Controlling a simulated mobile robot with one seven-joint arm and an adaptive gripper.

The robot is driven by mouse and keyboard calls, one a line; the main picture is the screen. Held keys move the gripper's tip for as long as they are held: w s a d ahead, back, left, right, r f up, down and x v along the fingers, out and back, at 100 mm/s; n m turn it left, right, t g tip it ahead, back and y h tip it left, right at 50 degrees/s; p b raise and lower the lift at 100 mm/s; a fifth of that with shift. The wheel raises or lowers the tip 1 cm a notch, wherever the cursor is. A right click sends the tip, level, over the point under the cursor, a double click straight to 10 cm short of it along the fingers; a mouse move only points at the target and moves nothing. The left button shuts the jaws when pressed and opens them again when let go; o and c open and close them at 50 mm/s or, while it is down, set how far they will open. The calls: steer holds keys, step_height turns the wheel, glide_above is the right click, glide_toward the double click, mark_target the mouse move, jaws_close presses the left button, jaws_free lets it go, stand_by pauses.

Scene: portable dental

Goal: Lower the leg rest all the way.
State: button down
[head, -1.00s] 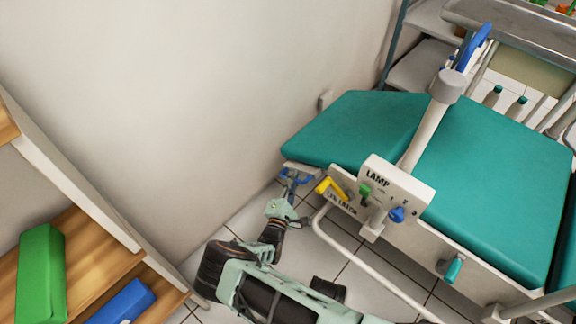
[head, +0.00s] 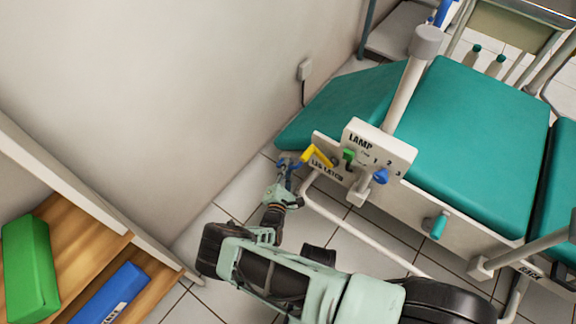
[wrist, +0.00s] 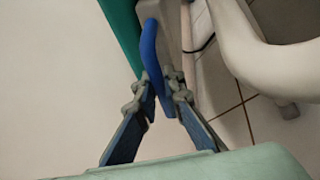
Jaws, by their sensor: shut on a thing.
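The leg rest (head: 340,104) is the teal pad at the left end of the dental chair, sloping down from the seat (head: 470,150); its edge shows in the wrist view (wrist: 121,30). My gripper (head: 285,168) is low beside its outer corner. In the wrist view my gripper (wrist: 156,95) is shut on a blue handle (wrist: 149,45) at the leg rest's edge. The yellow lever (head: 317,155) above the "LEG LATCH" label sits on the side panel (head: 365,140), just right of my gripper.
A lamp post (head: 405,90) rises from the panel. A white frame tube (head: 350,225) runs below the chair. The wall (head: 180,90) is close on the left, with a wooden shelf (head: 85,260) holding green and blue boxes. Tiled floor is free between them.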

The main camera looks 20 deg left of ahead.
steer(key=c, duration=2)
jaws_free()
steer(key=shift+s+d+f, duration=0.2)
steer(key=shift+d+f, duration=0.15)
steer(key=shift+f, duration=0.05)
steer(key=shift+c, duration=0.2)
steer(key=shift+r, duration=0.1)
steer(key=shift+a, duration=0.1)
steer(key=s, duration=0.5)
steer(key=s+d+r, duration=0.1)
steer(key=s, duration=0.1)
steer(key=shift+s, duration=0.15)
